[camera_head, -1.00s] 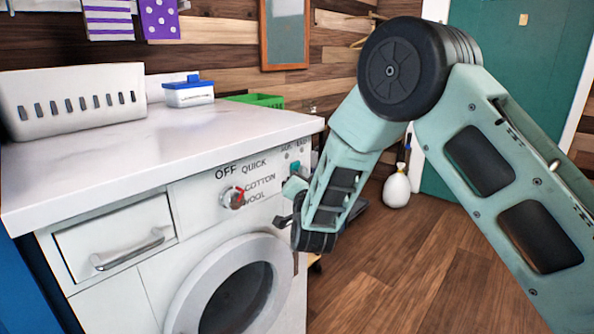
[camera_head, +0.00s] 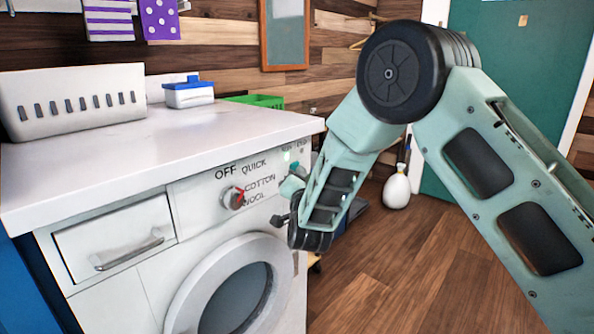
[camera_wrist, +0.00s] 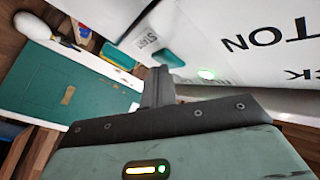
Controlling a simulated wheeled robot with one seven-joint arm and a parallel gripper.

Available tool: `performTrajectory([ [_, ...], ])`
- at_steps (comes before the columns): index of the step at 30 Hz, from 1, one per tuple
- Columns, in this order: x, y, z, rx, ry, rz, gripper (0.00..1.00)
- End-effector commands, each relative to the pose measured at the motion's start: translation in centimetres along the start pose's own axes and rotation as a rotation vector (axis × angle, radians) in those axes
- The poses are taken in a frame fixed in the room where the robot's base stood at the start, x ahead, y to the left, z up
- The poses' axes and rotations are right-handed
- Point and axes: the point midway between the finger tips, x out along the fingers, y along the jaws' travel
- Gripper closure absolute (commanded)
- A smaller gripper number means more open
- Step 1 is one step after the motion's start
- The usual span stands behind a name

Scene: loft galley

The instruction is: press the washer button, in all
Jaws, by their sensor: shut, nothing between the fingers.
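The washer (camera_head: 150,275) stands under a white counter. Its front panel has a round dial (camera_head: 234,198) with a red mark, beside printed words. The teal button (camera_wrist: 168,57) is beside a START label (camera_wrist: 148,41) in the wrist view. A green light (camera_wrist: 206,73) glows near it; it also shows in the head view. My gripper (camera_wrist: 158,82) is shut and empty, its tips close to the button in the wrist view. I cannot tell whether they touch it. In the head view my arm hides part of the panel's right end.
A white basket (camera_head: 75,102), a blue-lidded box (camera_head: 189,93) and a green crate (camera_head: 256,101) stand on or behind the counter (camera_head: 140,150). A drawer (camera_head: 115,240) and round door (camera_head: 228,295) are on the washer front. Wooden floor (camera_head: 400,270) is open at right.

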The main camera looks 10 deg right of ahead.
Motion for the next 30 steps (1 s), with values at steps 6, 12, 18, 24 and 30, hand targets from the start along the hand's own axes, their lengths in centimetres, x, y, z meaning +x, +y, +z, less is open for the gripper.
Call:
performTrajectory([
  [6, 0.1, -0.1, 0.1, 0.000, -0.001, 0.000, 1.00],
  [12, 0.1, -0.1, 0.1, 0.000, -0.001, -0.001, 1.00],
  [18, -0.4, 0.3, -0.2, 0.000, -0.002, 0.000, 1.00],
  [24, -1.1, 0.8, -0.7, 0.000, 0.000, -0.001, 1.00],
  [30, -1.2, 0.8, -0.9, 0.000, 0.000, -0.001, 1.00],
])
